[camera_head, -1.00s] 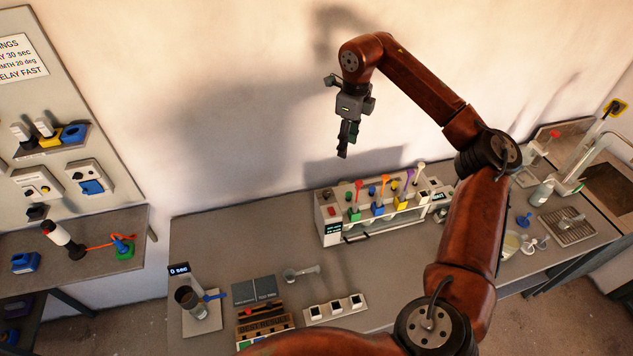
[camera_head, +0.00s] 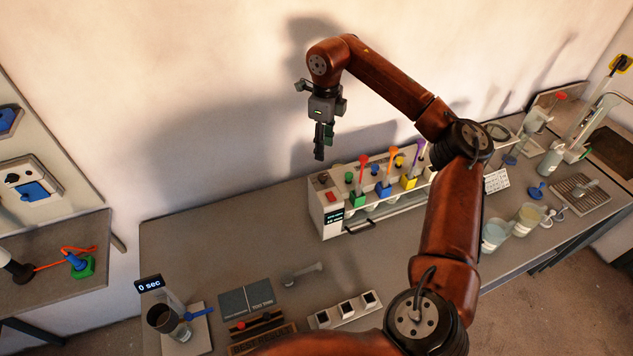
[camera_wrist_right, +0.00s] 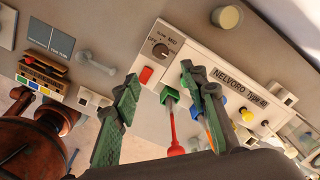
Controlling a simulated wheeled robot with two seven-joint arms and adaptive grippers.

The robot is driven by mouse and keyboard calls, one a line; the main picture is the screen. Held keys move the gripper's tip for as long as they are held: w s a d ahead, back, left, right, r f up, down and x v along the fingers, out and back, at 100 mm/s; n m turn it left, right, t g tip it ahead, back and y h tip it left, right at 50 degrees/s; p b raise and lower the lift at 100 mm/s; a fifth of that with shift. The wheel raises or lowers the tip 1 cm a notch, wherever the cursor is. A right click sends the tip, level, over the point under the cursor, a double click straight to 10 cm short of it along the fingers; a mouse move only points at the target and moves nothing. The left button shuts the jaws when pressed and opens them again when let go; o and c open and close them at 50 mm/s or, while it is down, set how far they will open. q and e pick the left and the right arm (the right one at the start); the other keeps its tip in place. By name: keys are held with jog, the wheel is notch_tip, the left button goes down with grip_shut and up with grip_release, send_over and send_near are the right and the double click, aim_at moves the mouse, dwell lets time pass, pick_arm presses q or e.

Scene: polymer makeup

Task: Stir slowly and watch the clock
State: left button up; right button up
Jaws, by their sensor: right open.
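The stirring machine, a long white box (camera_head: 333,219), stands against the wall with a small lit display on its near end. I cannot tell the dial's setting. Coloured stirrers (camera_head: 363,162) stand in a row along the machine. The clock (camera_head: 150,284) at the table's left reads "0 sec". My right gripper (camera_head: 320,157) is open and empty, pointing down above the machine's left end, apart from it.
Beside the clock, a dark cup and glass (camera_head: 183,331) stand on a pale pad. Dark plates (camera_head: 250,298) and a white tray with several square wells (camera_head: 345,310) lie in front. Beakers (camera_head: 529,217) stand at the right. Bare table lies left of the machine.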

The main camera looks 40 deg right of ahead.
jog(key=b, duration=0.2)
send_over(323, 176)
notch_tip(323, 176, down, 4)
jog(key=shift+w+f, duration=0.1)
jog(key=shift+f, duration=0.15)
notch_tip(323, 176, down, 8)
jog(key=shift+r+b, duration=0.2)
jog(key=shift+b, duration=0.15)
pick_arm(q)
notch_tip(323, 176, down, 4)
jog(key=shift+s+f, duration=0.1)
jog(key=shift+s, duration=0.05)
pick_arm(e)
jog(key=shift+c, duration=0.5)
grip_shut()
